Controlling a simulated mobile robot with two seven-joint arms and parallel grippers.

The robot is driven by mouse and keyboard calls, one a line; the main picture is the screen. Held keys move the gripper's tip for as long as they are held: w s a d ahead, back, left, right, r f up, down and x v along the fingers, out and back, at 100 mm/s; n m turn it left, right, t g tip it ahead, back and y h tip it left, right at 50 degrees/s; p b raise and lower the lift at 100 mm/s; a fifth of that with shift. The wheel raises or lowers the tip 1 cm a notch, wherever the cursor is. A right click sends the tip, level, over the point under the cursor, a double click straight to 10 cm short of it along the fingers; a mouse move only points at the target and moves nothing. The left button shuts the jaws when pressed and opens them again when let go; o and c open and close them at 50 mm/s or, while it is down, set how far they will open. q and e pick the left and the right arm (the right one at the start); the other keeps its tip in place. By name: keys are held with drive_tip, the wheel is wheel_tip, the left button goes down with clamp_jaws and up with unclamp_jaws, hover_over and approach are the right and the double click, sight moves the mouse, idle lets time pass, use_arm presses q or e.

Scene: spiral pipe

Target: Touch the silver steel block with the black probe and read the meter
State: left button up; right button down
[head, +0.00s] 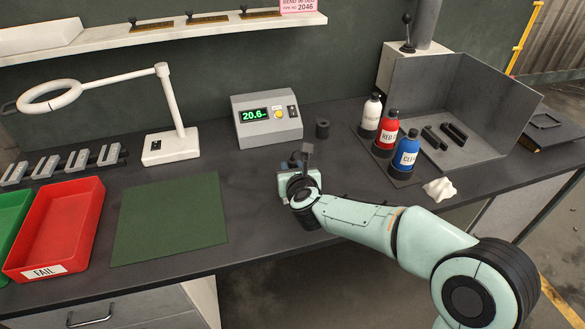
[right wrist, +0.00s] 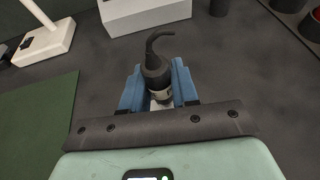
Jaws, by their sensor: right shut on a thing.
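My right gripper (head: 297,166) is over the bench in front of the meter. In the right wrist view its blue fingers (right wrist: 160,92) are shut on the black probe (right wrist: 157,68), which stands upright with its cable curling from the top. The probe's dark top also shows in the head view (head: 307,149). A small pale grey surface shows under the probe between the fingers; I cannot tell if it is the silver steel block or if the probe touches it. The meter (head: 267,117) shows 20.6 in green digits. My left gripper is out of view.
A black cup (head: 322,129) stands right of the meter. White, red and blue bottles stand farther right, before a grey open box (head: 450,85). A green mat (head: 170,217), a magnifier lamp (head: 171,145) and a red FAIL tray (head: 62,222) are left.

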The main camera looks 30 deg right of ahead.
drive_tip(key=shift+r+p, duration=2.65)
drive_tip(key=shift+r, duration=0.85)
drive_tip(key=shift+f, duration=0.15)
